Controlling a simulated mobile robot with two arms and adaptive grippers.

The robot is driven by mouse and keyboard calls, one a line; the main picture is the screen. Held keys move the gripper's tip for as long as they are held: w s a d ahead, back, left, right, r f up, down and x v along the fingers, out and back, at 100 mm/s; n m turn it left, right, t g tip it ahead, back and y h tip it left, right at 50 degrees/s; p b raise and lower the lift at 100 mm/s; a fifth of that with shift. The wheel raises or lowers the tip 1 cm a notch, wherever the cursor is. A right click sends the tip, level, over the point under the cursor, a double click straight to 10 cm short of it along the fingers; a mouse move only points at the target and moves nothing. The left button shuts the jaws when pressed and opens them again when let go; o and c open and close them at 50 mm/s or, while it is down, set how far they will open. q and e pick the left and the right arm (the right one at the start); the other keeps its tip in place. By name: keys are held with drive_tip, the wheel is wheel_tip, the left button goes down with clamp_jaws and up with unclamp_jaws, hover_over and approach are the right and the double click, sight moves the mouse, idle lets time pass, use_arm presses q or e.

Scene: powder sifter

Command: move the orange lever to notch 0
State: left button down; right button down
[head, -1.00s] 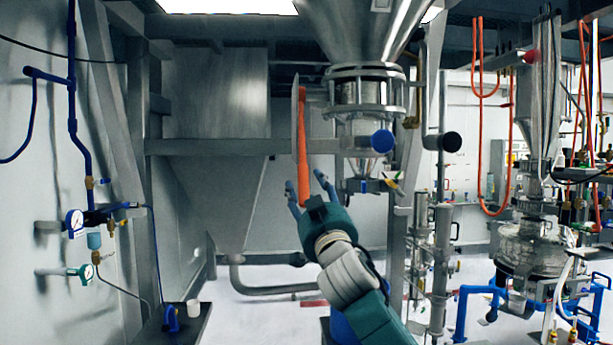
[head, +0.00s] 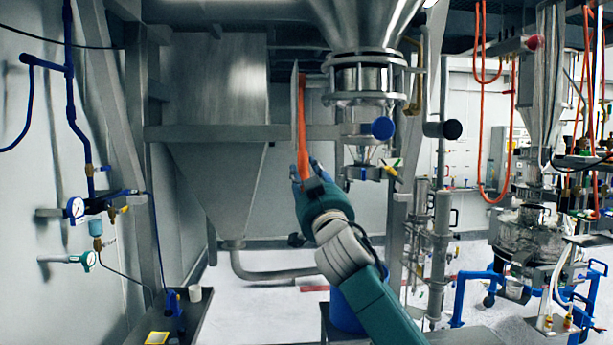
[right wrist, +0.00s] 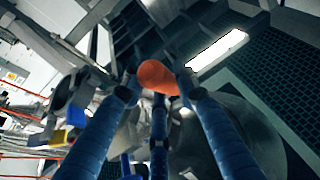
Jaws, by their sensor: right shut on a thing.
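The orange lever (head: 301,120) hangs almost upright in the head view, beside a thin grey plate (head: 294,110) seen nearly edge-on. My right gripper (head: 304,172) is at the lever's lower end, with its blue fingers shut around it. In the right wrist view the lever's rounded orange end (right wrist: 158,77) sits between the blue fingertips of the gripper (right wrist: 160,92). The notch marks cannot be made out in either view. My left gripper is not in view.
A steel hopper with a clamped collar (head: 365,78) and a blue round knob (head: 383,128) stands just right of the lever. A large grey chute (head: 215,160) is behind, left. Blue pipes and gauges (head: 75,208) line the left wall.

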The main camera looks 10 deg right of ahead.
drive_tip(key=s+r+g, duration=0.1)
drive_tip(key=s, duration=0.1)
drive_tip(key=s+r+g, duration=0.1)
drive_tip(key=s+r, duration=0.1)
drive_tip(key=shift+m+h, duration=0.3)
drive_tip(key=shift+s+r, duration=0.2)
drive_tip(key=shift+s, duration=0.15)
drive_tip(key=c, duration=1.3)
unclamp_jaws()
drive_tip(key=shift+f, duration=0.1)
drive_tip(key=shift+g, duration=0.3)
drive_tip(key=s, duration=0.4)
drive_tip(key=s+d+f, duration=0.1)
drive_tip(key=s, duration=0.6)
drive_tip(key=shift+s+d+f, duration=0.35)
drive_tip(key=shift+s+f, duration=0.05)
